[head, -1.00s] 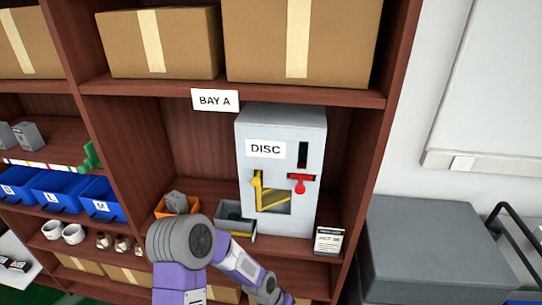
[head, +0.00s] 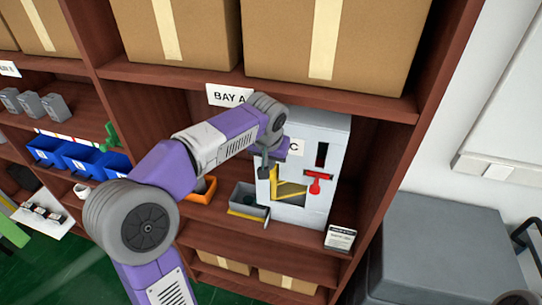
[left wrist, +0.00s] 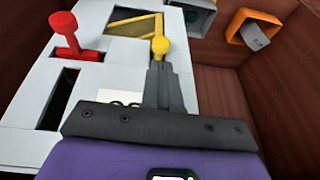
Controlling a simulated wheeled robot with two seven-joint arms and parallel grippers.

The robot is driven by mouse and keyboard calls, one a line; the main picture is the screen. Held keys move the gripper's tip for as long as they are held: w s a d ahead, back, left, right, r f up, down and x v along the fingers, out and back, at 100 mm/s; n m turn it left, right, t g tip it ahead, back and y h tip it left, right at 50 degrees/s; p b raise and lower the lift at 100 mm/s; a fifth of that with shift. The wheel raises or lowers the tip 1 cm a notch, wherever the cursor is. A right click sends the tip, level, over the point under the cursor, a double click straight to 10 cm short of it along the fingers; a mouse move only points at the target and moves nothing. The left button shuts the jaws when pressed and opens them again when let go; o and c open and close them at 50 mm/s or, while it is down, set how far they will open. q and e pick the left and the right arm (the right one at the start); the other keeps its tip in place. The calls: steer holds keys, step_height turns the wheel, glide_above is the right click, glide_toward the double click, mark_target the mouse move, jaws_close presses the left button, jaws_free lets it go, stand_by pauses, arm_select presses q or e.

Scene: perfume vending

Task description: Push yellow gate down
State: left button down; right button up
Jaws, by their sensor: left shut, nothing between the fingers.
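The grey dispenser (head: 325,140) stands on a shelf of the brown rack, under the BAY A sign. A yellow gate (head: 290,190) crosses its lower opening, with a yellow handle at the opening's left side. In the left wrist view the handle's round knob (left wrist: 160,46) shows just beyond my fingertips. My left gripper (head: 265,170) is shut and empty, pointing down at the front of the dispenser, just above the knob. It also shows in the left wrist view (left wrist: 158,75); I cannot tell whether it touches the knob. My arm partly covers the DISC label. My right gripper is not in view.
A red lever (head: 315,186) sits right of the gate. A grey tray (head: 247,200) and an orange bin (head: 200,190) stand left of the dispenser. A small card (head: 340,238) stands at the shelf's front right. A large grey box (head: 440,260) is right of the rack.

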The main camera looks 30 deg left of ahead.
mark_target(272, 174)
arm_select(q)
steer(key=shift+x, duration=2.65)
steer(key=shift+f, duration=0.1)
step_height(272, 174, down, 7)
steer(key=b, duration=0.5)
steer(key=shift+f+b, duration=0.15)
steer(key=shift+b, duration=0.25)
steer(key=shift+s+f, duration=0.1)
steer(key=shift+s, duration=0.05)
